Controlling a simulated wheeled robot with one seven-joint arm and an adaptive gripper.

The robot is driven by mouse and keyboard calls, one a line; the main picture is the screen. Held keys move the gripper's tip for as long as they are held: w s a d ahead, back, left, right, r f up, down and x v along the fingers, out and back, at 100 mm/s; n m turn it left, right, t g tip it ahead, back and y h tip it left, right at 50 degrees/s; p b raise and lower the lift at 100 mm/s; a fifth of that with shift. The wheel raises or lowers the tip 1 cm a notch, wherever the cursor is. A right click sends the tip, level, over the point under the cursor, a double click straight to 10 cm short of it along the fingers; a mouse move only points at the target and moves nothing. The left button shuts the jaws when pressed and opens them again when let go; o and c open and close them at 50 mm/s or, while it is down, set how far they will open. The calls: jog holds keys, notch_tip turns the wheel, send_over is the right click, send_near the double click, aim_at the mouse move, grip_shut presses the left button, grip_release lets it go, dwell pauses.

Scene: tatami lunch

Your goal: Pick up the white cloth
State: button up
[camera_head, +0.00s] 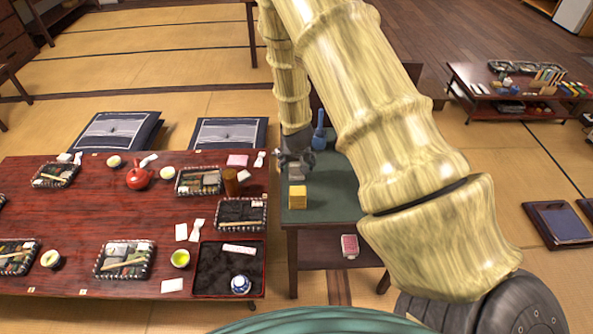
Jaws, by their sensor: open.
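My gripper (293,163) hangs pointing down over a small green-topped table (335,190). It is open, and I see nothing between its fingers, though they are small and dark here. Several small white pieces lie on the red table to its left. One is a rolled white piece (239,249) on a dark tray (210,275). Others are a twisted white piece (197,230), a flat white square (172,285) and a white piece (261,158) at the right edge near my gripper. I cannot tell which is the white cloth.
A yellow block (297,198) stands on the green top just in front of my gripper, and a blue object (319,135) stands behind. The red table (75,275) holds bento boxes, cups and a red teapot (138,178). My arm hides part of the green table.

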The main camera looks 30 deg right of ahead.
jog(key=c, duration=1.2)
jog(key=shift+r, duration=0.1)
jog(key=shift+r+b, duration=1.4)
jog(key=shift+r, duration=3.5)
jog(key=o, duration=0.6)
jog(key=c, duration=0.4)
